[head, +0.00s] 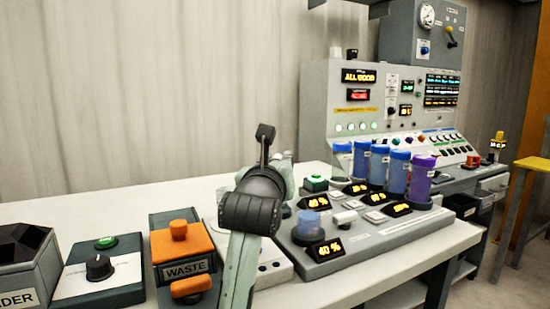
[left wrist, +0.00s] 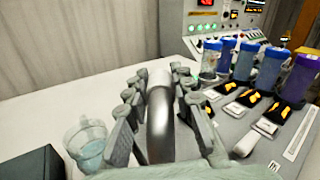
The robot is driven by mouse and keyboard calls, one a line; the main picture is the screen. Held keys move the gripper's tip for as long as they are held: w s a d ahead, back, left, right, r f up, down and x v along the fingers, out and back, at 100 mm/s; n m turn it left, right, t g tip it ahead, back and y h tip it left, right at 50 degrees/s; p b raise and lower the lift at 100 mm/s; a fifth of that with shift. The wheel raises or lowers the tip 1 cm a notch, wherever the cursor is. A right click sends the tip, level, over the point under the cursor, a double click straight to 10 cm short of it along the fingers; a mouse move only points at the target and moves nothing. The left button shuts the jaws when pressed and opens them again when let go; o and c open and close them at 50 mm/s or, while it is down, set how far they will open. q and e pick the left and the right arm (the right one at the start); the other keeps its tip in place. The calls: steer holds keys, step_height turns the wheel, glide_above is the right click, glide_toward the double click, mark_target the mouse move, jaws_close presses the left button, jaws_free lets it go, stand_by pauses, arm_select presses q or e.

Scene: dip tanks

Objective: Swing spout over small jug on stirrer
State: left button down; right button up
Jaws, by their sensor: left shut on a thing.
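My left gripper (head: 284,172) is at the centre of the head view, above the back edge of the tank console. In the left wrist view its two fingers (left wrist: 161,82) are closed on either side of a curved grey metal spout (left wrist: 160,125). The arm and gripper hide the spout in the head view. A small clear jug with pale blue liquid (left wrist: 88,143) stands upright to the left of the fingers in the left wrist view, apart from the spout. Whether it rests on a stirrer cannot be told. My right gripper is in neither view.
Blue tubes (head: 398,172) and a purple tube (head: 421,180) stand right of my gripper on the grey console (head: 350,250). An orange-topped WASTE box (head: 182,250) and a dial box (head: 103,272) stand left. A control panel (head: 315,105) rises behind. White table is clear at back left.

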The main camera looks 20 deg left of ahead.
arm_select(q)
steer(key=shift+a+m+h, duration=0.2)
steer(key=shift+m+h, duration=0.1)
steer(key=shift+h, duration=0.3)
steer(key=c, duration=1.3)
jaws_free()
